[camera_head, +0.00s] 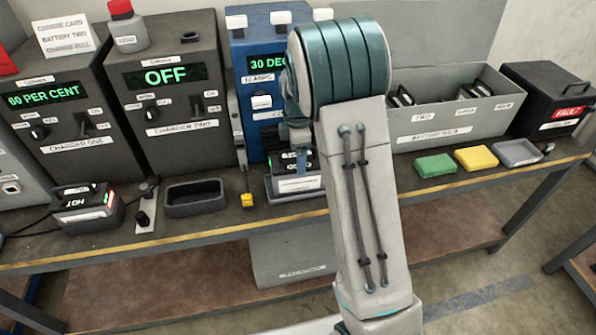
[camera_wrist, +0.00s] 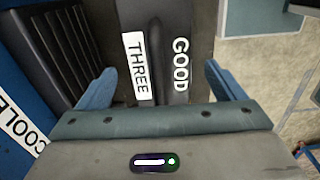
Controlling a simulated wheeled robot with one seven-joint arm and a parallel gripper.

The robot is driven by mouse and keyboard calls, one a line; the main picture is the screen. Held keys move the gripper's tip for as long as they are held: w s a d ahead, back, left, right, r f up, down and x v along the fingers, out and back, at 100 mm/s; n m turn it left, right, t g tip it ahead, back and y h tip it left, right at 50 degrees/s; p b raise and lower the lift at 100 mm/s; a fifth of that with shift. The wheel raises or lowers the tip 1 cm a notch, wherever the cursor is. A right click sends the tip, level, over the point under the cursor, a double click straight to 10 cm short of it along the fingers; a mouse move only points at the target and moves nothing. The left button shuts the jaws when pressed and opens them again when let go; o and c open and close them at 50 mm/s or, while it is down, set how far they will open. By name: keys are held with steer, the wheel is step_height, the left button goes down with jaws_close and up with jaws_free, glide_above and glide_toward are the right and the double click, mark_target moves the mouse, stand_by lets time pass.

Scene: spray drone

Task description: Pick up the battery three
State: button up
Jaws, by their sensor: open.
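Battery three (camera_wrist: 158,60) is a dark block with white labels reading THREE and GOOD. In the wrist view it lies between the spread blue fingers of my gripper (camera_wrist: 160,88), which is open and not closed on it. My arm hides part of that spot, and my gripper (camera_head: 296,140) shows only partly, just above the battery.
Charger one (camera_head: 75,120) and charger two, reading OFF (camera_head: 172,105), stand left. The battery rack (camera_head: 440,125) and fault box (camera_head: 555,105) stand right.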

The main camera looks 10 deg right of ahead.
steer(key=shift+f, duration=0.6)
jaws_close()
steer(key=shift+w+r, duration=0.15)
steer(key=shift+r, duration=0.05)
steer(key=shift+r, duration=0.1)
